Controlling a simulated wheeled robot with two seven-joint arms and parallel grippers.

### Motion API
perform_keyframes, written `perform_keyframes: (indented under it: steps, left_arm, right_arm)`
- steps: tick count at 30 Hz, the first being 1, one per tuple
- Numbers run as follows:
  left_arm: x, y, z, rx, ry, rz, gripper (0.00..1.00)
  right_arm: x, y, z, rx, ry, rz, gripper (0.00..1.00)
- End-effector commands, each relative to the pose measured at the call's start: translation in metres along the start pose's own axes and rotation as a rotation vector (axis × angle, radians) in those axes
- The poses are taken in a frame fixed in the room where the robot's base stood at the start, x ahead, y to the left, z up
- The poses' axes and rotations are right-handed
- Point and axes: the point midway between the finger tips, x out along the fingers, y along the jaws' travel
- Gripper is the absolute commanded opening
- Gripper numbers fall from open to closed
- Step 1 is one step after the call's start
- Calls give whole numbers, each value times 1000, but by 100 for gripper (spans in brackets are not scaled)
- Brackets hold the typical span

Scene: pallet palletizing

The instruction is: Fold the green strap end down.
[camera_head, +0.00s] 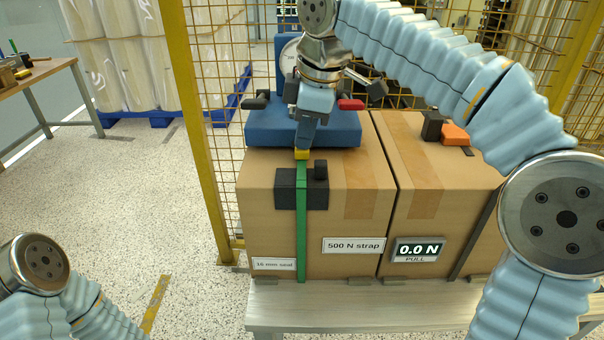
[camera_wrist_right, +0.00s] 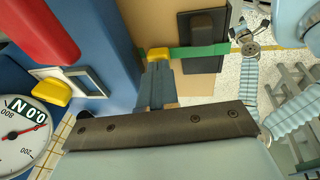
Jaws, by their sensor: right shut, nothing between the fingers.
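The green strap (camera_head: 301,235) runs up the front of the left carton and over its top edge. Its upper end meets a small yellow piece (camera_head: 302,154) on the carton top, which also shows in the right wrist view (camera_wrist_right: 158,54). The strap (camera_wrist_right: 205,51) also shows beyond the fingertips in the wrist view. Of my left arm, I make out no gripper.
A blue tool base (camera_head: 345,135) with red and black handles stands close behind my right gripper. The right carton (camera_head: 425,205) carries a display reading 0.0 N (camera_head: 419,250) and an orange-black item (camera_head: 454,134). A yellow post (camera_head: 195,130) and mesh fence stand left and behind.

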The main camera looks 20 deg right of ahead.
Motion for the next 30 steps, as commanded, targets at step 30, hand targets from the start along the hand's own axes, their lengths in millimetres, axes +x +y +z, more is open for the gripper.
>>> perform_keyframes:
  steps: [30]
  left_arm:
    - [-4, 2, 0, 0, 0, 0, 43]
  right_arm:
    - [-51, 12, -10, 0, 0, 0, 0]
